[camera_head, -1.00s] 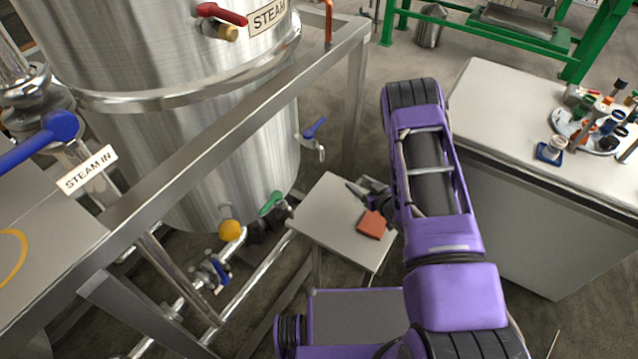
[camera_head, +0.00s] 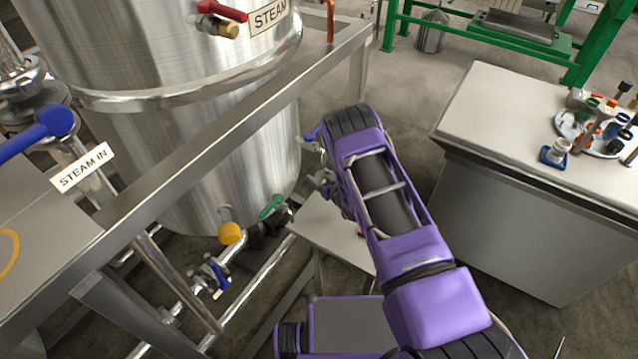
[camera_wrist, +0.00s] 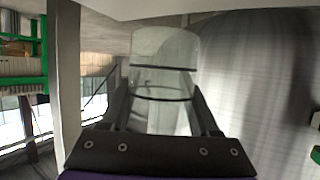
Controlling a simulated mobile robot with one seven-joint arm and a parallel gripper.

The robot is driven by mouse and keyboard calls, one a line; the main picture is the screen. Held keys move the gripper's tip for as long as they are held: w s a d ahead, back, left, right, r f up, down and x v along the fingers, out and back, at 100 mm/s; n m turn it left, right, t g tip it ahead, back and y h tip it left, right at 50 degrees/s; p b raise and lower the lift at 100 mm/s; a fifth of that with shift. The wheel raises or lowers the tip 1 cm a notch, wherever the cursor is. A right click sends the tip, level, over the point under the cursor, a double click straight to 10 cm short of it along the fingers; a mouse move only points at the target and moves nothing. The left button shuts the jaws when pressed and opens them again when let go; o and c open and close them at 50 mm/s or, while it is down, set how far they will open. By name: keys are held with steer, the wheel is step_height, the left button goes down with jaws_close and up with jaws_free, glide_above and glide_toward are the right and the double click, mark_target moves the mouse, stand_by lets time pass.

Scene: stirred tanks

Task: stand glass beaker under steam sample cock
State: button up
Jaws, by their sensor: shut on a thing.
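My gripper (camera_wrist: 162,115) is shut on the clear glass beaker (camera_wrist: 163,85), which stands out between the fingers in the wrist view. In the head view my gripper (camera_head: 325,182) is beside the tank wall, above the small grey stand (camera_head: 320,222), and the beaker cannot be made out.
The steel tank (camera_head: 190,150) and frame rail (camera_head: 240,105) are close on the left. Below are a green-handled valve (camera_head: 271,206) and a yellow knob (camera_head: 230,233). A white bench (camera_head: 500,110) with bottles is on the right.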

step_height(320, 180, down, 3)
steer(key=shift+b, duration=0.3)
steer(key=shift+w+a, duration=0.1)
steer(key=shift+a, duration=0.1)
steer(key=shift+f, duration=0.1)
steer(key=shift+f, duration=0.15)
steer(key=o, duration=1.4)
steer(key=shift+c, duration=0.2)
